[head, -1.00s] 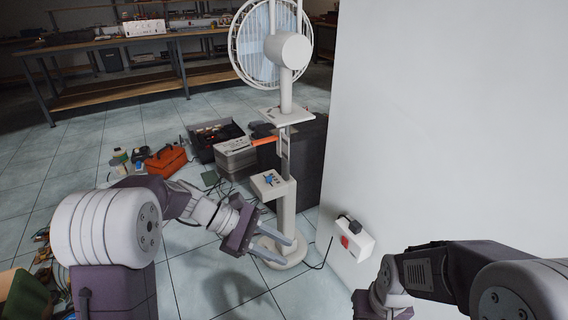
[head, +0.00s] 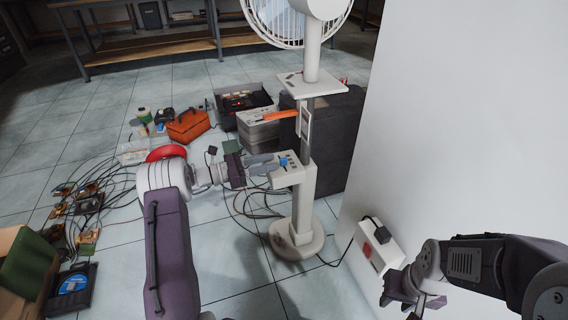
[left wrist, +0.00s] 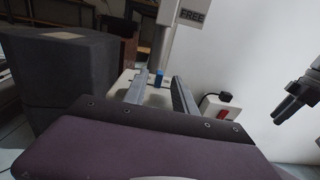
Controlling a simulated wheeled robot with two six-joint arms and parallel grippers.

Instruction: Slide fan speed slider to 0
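The white standing fan (head: 311,60) has a small control box (head: 292,178) on its post, with a blue slider knob (head: 283,161) on top. My left gripper (head: 268,163) is level with the box, its fingers pointing at the knob from the left. In the left wrist view the two fingers are apart, and the blue knob (left wrist: 158,76) shows between their tips. I cannot tell whether they touch it. The slider's scale is too small to read. My right gripper (head: 412,300) is at the lower right, away from the fan; its opening is unclear.
A white wall (head: 460,120) stands right of the fan, with a white socket box (head: 378,248) by its foot. A dark cabinet (head: 340,135) is behind the post. Cables, an orange toolbox (head: 188,125) and an open carton (head: 25,265) lie to the left.

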